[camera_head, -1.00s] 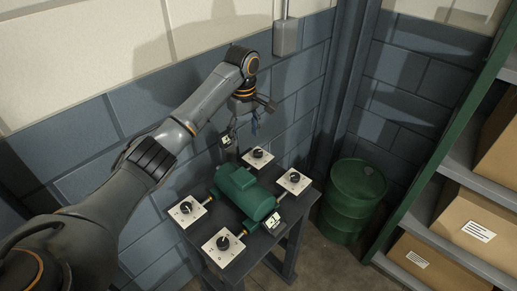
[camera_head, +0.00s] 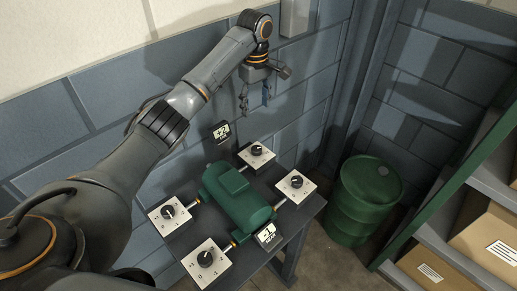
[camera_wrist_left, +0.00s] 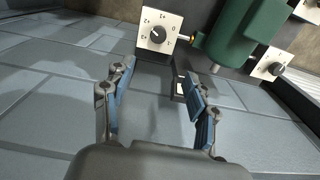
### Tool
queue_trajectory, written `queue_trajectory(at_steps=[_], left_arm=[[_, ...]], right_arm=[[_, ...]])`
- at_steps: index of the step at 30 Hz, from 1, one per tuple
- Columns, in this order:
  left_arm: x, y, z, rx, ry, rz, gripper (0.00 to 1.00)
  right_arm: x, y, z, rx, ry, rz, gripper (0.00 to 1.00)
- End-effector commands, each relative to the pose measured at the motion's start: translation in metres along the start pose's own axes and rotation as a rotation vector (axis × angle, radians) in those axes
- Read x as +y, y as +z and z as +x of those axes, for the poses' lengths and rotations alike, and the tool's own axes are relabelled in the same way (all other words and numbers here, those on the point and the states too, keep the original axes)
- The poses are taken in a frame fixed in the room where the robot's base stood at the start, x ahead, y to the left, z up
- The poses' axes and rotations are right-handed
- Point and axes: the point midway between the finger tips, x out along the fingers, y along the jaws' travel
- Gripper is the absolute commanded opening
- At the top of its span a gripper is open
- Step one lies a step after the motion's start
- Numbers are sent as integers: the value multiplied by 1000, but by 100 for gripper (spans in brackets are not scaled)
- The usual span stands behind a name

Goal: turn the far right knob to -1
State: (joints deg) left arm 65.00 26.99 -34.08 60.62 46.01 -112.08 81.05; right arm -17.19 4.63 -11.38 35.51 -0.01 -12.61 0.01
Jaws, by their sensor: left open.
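The green casing (camera_head: 237,200) sits on a dark table with white knob plates around it. The far right knob (camera_head: 257,150) is black, on the back plate; its pointer is too small to read in the head view. A display (camera_head: 221,131) beside it reads +2. My left gripper (camera_head: 255,98) is open and empty, above and behind this plate near the wall, fingers down. In the left wrist view, a knob plate with a numbered scale (camera_wrist_left: 172,22), apparently this one, lies beyond the open fingers (camera_wrist_left: 158,80). My right gripper is not in view.
Other knobs stand at the right (camera_head: 296,181), left (camera_head: 168,211) and front (camera_head: 205,258). A front display (camera_head: 266,235) reads -1. A green drum (camera_head: 362,205) and a shelf with boxes (camera_head: 485,236) stand at right. The block wall is close behind the gripper.

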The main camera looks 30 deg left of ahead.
Motion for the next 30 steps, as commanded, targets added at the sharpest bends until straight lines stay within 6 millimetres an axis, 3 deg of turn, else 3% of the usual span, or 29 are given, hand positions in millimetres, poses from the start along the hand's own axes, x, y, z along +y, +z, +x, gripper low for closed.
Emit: queue_trajectory(at_steps=[1,4,10,17,30], left_arm=[[0,0,13,0,0,0,58],[0,0,25,0,0,0,58],[0,0,40,0,0,0,58],[-1,0,58,0,-4,0,58],[-1,0,147,0,-4,-1,58]], right_arm=[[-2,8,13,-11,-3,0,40],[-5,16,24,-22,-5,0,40],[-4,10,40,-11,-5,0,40],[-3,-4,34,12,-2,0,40],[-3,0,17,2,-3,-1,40]])
